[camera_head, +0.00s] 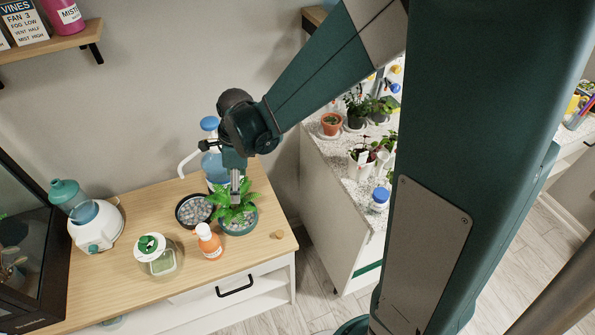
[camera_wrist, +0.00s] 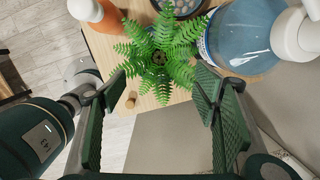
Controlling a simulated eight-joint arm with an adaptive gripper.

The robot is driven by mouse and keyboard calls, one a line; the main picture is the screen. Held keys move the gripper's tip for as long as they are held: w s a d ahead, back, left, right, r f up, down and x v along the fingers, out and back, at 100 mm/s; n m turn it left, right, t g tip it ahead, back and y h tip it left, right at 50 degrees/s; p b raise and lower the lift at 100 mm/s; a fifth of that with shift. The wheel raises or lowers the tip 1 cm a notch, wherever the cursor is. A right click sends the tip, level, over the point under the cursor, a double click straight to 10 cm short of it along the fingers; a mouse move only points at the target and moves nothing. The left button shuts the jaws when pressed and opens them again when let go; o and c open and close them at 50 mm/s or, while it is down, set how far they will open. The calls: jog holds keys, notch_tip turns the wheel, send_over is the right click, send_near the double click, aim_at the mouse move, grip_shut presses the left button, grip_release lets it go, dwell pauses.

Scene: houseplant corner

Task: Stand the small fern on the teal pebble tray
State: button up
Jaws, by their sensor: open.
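The small fern (camera_head: 236,208), bright green, is at the right part of the wooden cabinet top in the head view. Its fronds spread over the teal pebble tray (camera_head: 242,229), whose grey pebbles show in front of it. The pot is hidden, so I cannot tell exactly how it rests on the pebbles. My gripper (camera_head: 236,186) points down just above and behind the fronds. In the wrist view my gripper (camera_wrist: 158,88) is open, its two pads wide apart. The fern (camera_wrist: 158,55) lies just beyond and between the fingertips, not gripped. The fronds hide the teal tray there.
A black pebble tray (camera_head: 194,210) sits left of the teal one. A blue bottle (camera_head: 214,170) with a white spout stands behind, close to my gripper. The cabinet's right front corner is mostly clear.

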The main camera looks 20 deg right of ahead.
jog(key=s+d+r+n+t+h, duration=0.1)
jog(key=s+d+r+n+t, duration=0.5)
jog(key=s+d+r+n, duration=0.9)
jog(key=shift+s+r+n+h, duration=0.3)
jog(key=shift+s+r+n, duration=1.4)
jog(key=shift+n, duration=1.5)
jog(key=shift+d+f, duration=0.1)
jog(key=shift+f, duration=0.05)
